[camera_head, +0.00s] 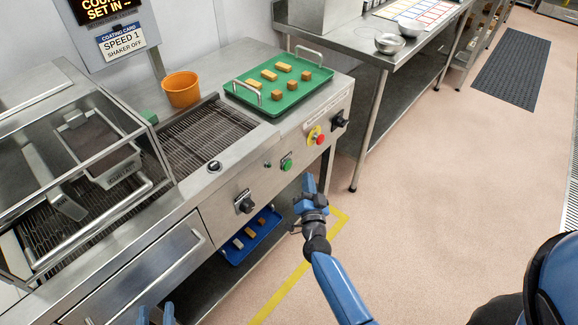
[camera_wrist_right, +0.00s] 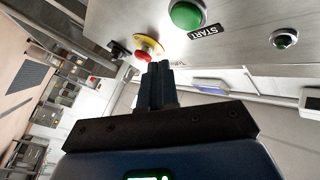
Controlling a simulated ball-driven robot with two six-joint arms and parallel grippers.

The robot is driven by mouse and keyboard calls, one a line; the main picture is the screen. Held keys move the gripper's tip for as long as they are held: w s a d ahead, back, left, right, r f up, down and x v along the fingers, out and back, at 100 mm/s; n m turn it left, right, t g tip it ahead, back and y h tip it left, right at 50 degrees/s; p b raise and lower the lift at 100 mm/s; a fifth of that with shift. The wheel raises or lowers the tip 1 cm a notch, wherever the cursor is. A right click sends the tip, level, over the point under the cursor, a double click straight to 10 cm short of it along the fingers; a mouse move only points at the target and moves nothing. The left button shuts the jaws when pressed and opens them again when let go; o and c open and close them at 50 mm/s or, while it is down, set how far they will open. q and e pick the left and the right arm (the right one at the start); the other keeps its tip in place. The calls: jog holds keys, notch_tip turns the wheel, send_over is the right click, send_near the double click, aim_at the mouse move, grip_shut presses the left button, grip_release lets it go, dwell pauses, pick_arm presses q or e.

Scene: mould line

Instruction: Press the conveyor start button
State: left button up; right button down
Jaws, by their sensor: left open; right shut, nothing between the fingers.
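The green start button (camera_head: 287,163) is on the front panel of the conveyor machine (camera_head: 225,200). In the right wrist view the green button (camera_wrist_right: 187,14) is large at the top, beside a START label (camera_wrist_right: 205,32). My right gripper (camera_head: 308,183) is shut and empty, just in front of the panel, below and to the right of the button. In the right wrist view its closed fingertips (camera_wrist_right: 159,68) point toward the panel, apart from the button. My left gripper (camera_head: 156,314) shows only as blue fingertips at the bottom edge, spread apart.
A red stop button on a yellow plate (camera_head: 316,136) and a black knob (camera_head: 340,120) are right of the start button; another knob (camera_head: 244,202) is left. A green tray (camera_head: 290,104) and an orange pot (camera_head: 181,90) stand on top. A blue tray (camera_head: 247,241) is below.

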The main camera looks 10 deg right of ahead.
jog(key=shift+w+a, duration=0.6)
jog(key=shift+w, duration=0.2)
jog(key=shift+w+a, duration=0.6)
jog(key=shift+w, duration=0.15)
jog(key=shift+w+a, duration=0.1)
dwell(1.0)
jog(key=shift+w+a, duration=0.2)
jog(key=shift+w+a, duration=0.25)
jog(key=shift+w, duration=0.1)
dwell(1.0)
jog(key=shift+s+d, duration=0.1)
jog(key=shift+s, duration=0.05)
jog(key=shift+s+d+p, duration=0.4)
jog(key=shift+s, duration=0.15)
jog(key=shift+d, duration=0.1)
dwell(0.3)
jog(key=shift+s+d, duration=0.75)
jog(key=shift+s, duration=0.25)
jog(key=shift+s+d, duration=0.7)
jog(key=shift+s, duration=0.25)
